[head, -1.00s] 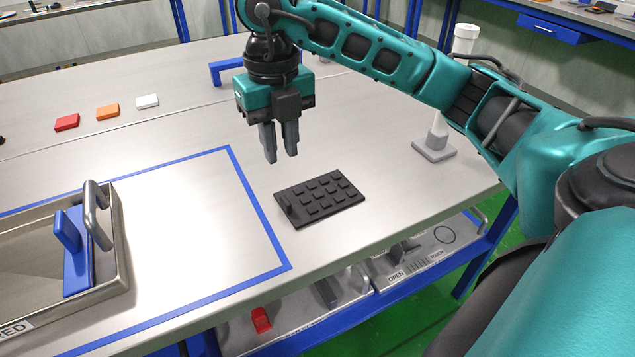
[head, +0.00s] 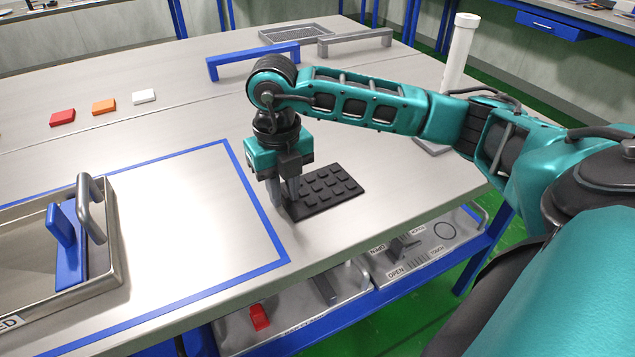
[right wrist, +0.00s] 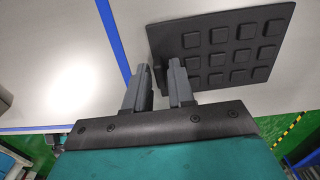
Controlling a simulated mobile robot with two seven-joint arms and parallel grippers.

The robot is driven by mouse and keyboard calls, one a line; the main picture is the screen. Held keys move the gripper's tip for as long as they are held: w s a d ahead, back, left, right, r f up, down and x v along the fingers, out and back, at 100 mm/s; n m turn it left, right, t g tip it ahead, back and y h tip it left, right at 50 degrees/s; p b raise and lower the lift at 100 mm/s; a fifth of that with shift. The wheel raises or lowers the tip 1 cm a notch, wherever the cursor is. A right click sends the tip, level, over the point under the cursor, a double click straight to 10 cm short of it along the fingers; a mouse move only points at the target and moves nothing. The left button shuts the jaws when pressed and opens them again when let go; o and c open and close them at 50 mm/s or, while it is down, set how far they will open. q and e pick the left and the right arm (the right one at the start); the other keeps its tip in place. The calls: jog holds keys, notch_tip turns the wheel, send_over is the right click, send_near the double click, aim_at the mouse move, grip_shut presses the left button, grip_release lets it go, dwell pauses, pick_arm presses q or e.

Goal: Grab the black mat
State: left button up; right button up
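The black mat (head: 333,188), with rows of raised square pads and an upright tab at its left end, lies flat on the table right of the blue outline. It also shows in the right wrist view (right wrist: 236,47). My right gripper (head: 284,204) points down at the mat's left end. In the right wrist view its fingers (right wrist: 158,70) are apart, one on each side of the mat's tab (right wrist: 156,45). I cannot tell whether either finger touches the tab. My left gripper is not in view.
A metal tray (head: 116,262) with a blue divider (head: 70,250) stands at the left. Red (head: 62,118), orange (head: 104,107) and white (head: 143,97) blocks lie farther back. A blue handle (head: 250,58) and a white cylinder (head: 459,50) stand behind. The table's front edge is close to the mat.

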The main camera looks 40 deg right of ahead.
grip_shut()
jog(key=shift+r, duration=0.2)
dwell(0.3)
